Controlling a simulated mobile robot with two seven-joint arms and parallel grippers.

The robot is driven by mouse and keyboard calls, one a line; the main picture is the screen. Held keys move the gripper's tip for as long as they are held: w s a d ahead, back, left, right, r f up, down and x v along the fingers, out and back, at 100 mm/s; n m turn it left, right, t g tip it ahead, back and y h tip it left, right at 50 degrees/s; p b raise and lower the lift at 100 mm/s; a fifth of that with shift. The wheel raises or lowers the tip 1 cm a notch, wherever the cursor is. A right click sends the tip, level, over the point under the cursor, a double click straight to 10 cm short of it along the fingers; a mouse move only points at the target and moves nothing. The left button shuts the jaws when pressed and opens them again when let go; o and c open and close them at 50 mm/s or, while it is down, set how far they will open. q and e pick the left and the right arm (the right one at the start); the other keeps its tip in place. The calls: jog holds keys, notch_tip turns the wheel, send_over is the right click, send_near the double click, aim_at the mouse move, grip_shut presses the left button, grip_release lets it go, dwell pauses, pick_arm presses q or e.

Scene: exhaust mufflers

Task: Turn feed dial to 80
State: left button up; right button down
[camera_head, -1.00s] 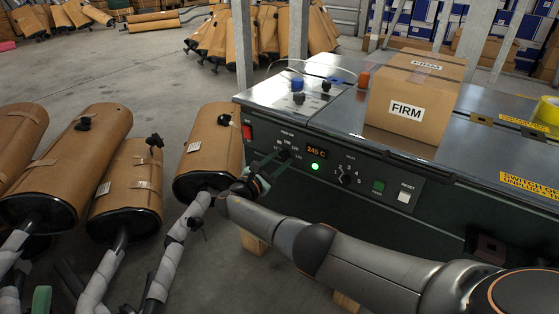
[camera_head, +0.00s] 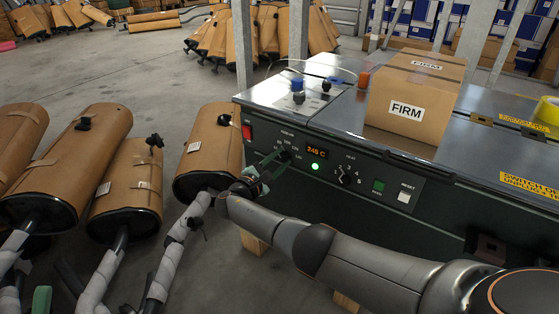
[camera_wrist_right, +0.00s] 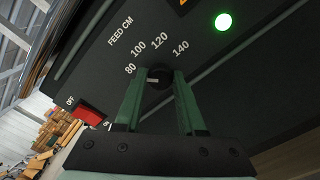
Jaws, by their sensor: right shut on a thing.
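The feed dial (camera_wrist_right: 160,78) is a small black knob on the dark front panel of the machine. Its labels 80, 100, 120 and 140 arc above it in the right wrist view. A pale mark shows on the knob's left part; its exact reading is hard to tell. My right gripper (camera_wrist_right: 158,88) has its green fingers on both sides of the knob, shut on it. In the head view, my right gripper (camera_head: 275,160) reaches the panel's left part and partly hides the dial. A green piece at the bottom left edge may be my left gripper (camera_head: 41,300); its jaws are unclear.
The panel has a red switch (camera_head: 247,131), an orange display (camera_head: 317,150), a lit green lamp (camera_head: 315,167) and a second dial (camera_head: 345,179). A FIRM box (camera_head: 411,100) stands on the machine. Wrapped mufflers (camera_head: 208,150) stand close to the left.

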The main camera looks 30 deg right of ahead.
jog(key=c, duration=0.5)
grip_release()
jog(key=shift+s+a+r+p, duration=0.15)
jog(key=shift+a+p, duration=0.2)
jog(key=shift+a, duration=0.2)
jog(key=p+v, duration=0.3)
jog(key=v, duration=0.8)
jog(key=shift+s+a+f, duration=0.15)
jog(key=shift+a+f, duration=0.05)
jog(key=shift+f, duration=0.05)
